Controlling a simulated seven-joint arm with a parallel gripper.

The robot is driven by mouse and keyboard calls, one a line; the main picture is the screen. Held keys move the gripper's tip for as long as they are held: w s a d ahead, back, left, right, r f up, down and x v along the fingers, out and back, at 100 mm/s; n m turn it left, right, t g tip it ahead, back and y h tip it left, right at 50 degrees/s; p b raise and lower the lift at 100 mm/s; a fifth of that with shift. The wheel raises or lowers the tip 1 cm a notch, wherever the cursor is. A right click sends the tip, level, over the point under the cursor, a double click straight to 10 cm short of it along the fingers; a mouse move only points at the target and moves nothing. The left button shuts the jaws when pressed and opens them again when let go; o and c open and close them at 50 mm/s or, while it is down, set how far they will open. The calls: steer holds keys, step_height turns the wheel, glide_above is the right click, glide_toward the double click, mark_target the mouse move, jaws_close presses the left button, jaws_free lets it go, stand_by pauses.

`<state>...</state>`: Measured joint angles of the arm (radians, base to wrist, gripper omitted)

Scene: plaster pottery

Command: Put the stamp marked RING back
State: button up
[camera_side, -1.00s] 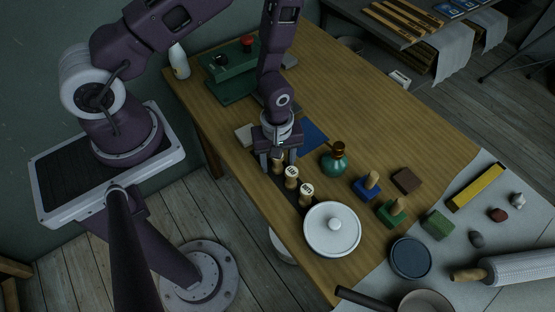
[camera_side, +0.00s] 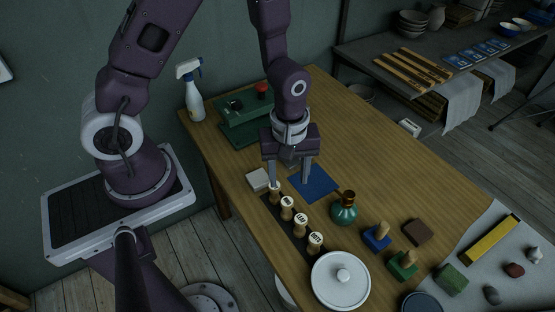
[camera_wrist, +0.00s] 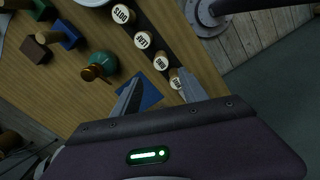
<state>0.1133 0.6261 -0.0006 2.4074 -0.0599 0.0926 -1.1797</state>
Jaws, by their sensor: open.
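Several wooden stamps with lettered tops stand upright in a row in a dark rack (camera_side: 293,228) along the table's near edge. In the wrist view I read DOTS (camera_wrist: 124,14) and LEAF (camera_wrist: 142,40). The lettering on the third stamp (camera_wrist: 160,63) and the end stamp (camera_wrist: 175,83) is too small to read surely, so I cannot tell which is RING. My gripper (camera_side: 289,178) is open and empty, fingers pointing down, just above the rack's far end. The end stamp (camera_side: 274,187) is near its left finger in the side view.
A blue mat (camera_side: 316,184) lies beside the gripper, and a pale block (camera_side: 257,179) left of it. A green press (camera_side: 245,112) is at the back.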

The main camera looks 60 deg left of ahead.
step_height(320, 180, up, 10)
steer(key=f+m+t, duration=0.1)
steer(key=m+t, duration=0.1)
steer(key=m, duration=0.1)
steer(key=s+a+r+m+t, duration=0.3)
steer(key=s+r+m, duration=0.6)
steer(key=r, duration=0.7)
steer(key=s, duration=0.3)
steer(key=shift+s+a+r+m, duration=0.15)
steer(key=shift+s+r+m, duration=0.1)
steer(key=shift+r+m, duration=0.15)
